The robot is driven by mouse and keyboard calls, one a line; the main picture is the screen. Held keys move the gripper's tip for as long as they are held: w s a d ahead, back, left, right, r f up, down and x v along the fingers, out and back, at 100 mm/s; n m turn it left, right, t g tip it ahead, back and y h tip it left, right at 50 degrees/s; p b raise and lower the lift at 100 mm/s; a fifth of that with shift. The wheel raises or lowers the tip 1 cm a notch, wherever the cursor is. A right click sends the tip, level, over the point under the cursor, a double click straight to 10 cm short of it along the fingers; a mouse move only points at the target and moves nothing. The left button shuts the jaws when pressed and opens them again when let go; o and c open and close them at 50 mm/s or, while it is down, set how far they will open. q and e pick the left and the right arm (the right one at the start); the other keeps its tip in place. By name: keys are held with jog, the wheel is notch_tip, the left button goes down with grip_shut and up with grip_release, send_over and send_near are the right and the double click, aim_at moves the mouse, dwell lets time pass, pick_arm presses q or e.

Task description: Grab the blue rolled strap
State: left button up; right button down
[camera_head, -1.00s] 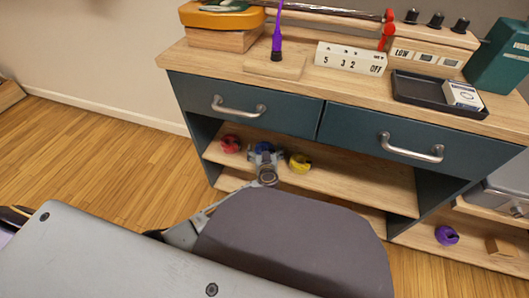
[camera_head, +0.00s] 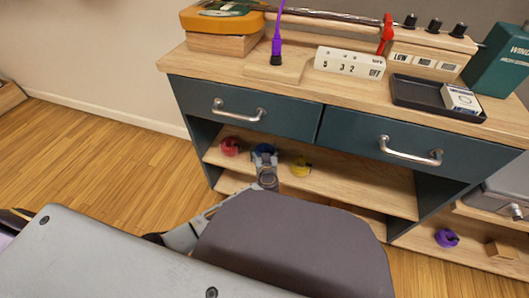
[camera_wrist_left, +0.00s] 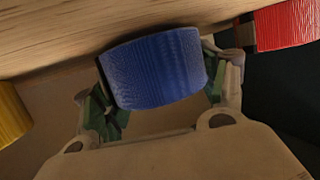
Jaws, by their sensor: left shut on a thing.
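The blue rolled strap (camera_wrist_left: 157,70) fills the middle of the left wrist view, between the two fingers of my left gripper (camera_wrist_left: 168,90). The gripper is shut on it, with a finger pad against each side. In the head view, the strap (camera_head: 264,149) shows as a small blue patch over the cabinet's open shelf. My left gripper (camera_head: 265,158) reaches in at the shelf there. Whether the strap touches the shelf board cannot be told. My right gripper is not in view.
A red roll (camera_head: 230,146) sits left of the strap and a yellow roll (camera_head: 301,166) right of it on the shelf (camera_head: 350,182). Drawers with metal handles (camera_head: 411,151) hang above. A purple roll (camera_head: 446,238) lies at lower right. The shelf's right part is clear.

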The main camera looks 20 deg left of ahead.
pick_arm(q)
notch_tip(320, 180, up, 9)
jog(key=p, duration=0.6)
jog(key=shift+r, duration=0.2)
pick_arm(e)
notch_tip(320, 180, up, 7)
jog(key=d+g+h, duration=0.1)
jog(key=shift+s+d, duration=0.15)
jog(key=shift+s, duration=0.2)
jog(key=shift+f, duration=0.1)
